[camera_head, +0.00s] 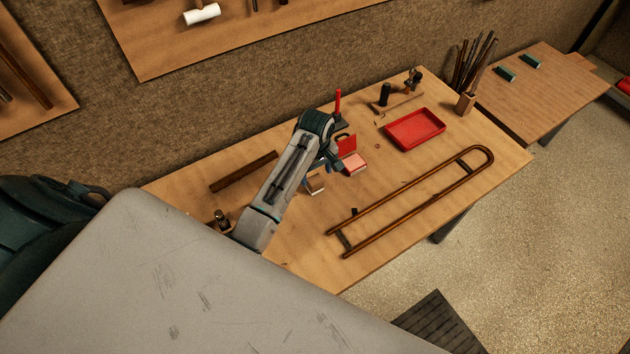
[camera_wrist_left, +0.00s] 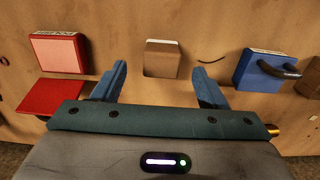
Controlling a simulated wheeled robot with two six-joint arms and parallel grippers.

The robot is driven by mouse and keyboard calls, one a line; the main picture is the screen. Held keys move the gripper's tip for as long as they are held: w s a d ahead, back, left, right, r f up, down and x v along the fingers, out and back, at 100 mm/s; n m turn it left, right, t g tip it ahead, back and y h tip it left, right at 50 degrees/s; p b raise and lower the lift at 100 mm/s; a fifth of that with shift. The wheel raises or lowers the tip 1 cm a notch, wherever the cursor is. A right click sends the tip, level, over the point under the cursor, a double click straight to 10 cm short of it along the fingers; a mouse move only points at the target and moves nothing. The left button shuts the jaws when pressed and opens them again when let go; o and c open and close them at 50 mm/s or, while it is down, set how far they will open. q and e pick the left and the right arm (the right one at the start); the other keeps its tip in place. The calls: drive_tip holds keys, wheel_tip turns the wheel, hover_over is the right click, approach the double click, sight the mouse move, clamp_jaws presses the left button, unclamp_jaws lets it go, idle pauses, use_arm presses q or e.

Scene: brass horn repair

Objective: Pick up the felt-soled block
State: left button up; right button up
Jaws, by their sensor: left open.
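A small brown block (camera_head: 316,185) with a pale layer along one edge lies on the workbench beside my left gripper; it looks like the felt-soled block. In the left wrist view the block (camera_wrist_left: 162,60) sits between and just beyond the two blue fingertips. My left gripper (camera_wrist_left: 160,74) is open and empty, with a gap on each side of the block. In the head view my left gripper (camera_head: 322,167) hangs over the middle of the bench, and my arm hides part of the surface there. My right gripper is not in view.
A red box (camera_wrist_left: 57,52) and a blue block with a dark handle (camera_wrist_left: 262,72) flank the brown block. A brass slide (camera_head: 410,199) lies along the front of the bench.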

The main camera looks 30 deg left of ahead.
sight(315, 180)
use_arm(q)
wheel_tip(315, 180, down, 4)
drive_tip(key=shift+a+p, duration=0.15)
drive_tip(key=shift+p, duration=1)
drive_tip(key=shift+f, duration=0.75)
drive_tip(key=shift+c, duration=0.5)
drive_tip(key=c, duration=0.7)
drive_tip(key=shift+c, duration=1.3)
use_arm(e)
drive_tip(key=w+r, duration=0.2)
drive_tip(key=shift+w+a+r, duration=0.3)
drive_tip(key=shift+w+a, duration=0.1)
